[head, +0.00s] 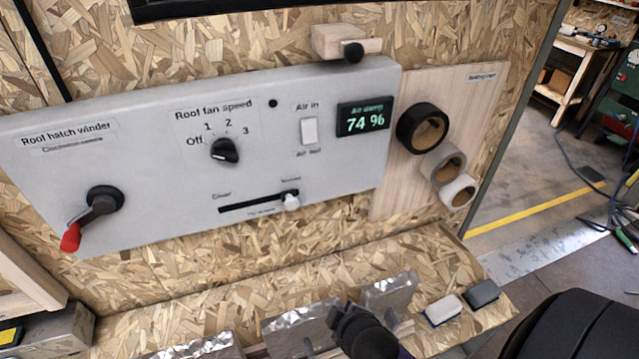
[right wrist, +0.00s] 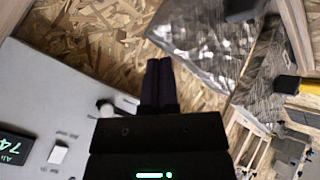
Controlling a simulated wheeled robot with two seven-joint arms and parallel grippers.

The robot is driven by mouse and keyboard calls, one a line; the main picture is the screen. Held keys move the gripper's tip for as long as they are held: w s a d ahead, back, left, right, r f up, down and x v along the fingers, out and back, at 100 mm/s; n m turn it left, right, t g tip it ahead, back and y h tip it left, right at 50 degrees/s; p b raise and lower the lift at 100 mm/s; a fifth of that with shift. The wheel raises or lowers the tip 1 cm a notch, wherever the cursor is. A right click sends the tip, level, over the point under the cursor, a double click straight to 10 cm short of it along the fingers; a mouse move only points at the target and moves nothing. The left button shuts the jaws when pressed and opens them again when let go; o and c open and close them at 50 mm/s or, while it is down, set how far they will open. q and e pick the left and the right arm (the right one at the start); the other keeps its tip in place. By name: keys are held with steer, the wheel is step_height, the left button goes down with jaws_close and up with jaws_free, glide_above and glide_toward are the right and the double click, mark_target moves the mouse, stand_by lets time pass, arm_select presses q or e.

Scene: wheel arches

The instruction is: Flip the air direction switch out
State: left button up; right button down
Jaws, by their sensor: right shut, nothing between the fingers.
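The air direction switch (head: 309,131) is a small white rocker on the grey panel (head: 150,130). The label Air in is above it and a label that seems to read Air out is below; I cannot tell which end is pressed in. In the right wrist view the switch (right wrist: 58,154) shows at the lower left. My right gripper (head: 345,312) is low in front of the panel, over the foil-covered pieces, well below and apart from the switch. In the right wrist view its dark fingers (right wrist: 158,72) are together with nothing between them. My left gripper is not in view.
The panel also bears a red-handled winder (head: 90,215), a fan knob (head: 225,151), a slider with white knob (head: 291,202) and a 74 % display (head: 363,118). Tape rolls (head: 422,128) hang at right. Foil pieces (head: 300,325) and two small blocks (head: 443,310) lie on the ledge.

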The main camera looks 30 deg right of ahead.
mark_target(310, 141)
arm_select(q)
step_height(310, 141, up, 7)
steer(key=p, duration=0.5)
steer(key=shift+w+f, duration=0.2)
arm_select(e)
steer(key=w+d+r+n+t, duration=0.1)
steer(key=w+r+n+t, duration=0.1)
steer(key=r, duration=0.6)
steer(key=w+d+r+n+t+h, duration=0.1)
steer(key=w+r+n+t, duration=0.1)
steer(key=r, duration=0.6)
steer(key=w+d+r+n+t, duration=0.1)
steer(key=r+n+t, duration=0.3)
steer(key=r, duration=0.4)
steer(key=shift+w+d+r+n+h, duration=0.25)
steer(key=shift+w+d+n+h, duration=0.05)
steer(key=shift+w, duration=0.4)
steer(key=p+x, duration=0.1)
steer(key=x, duration=1.3)
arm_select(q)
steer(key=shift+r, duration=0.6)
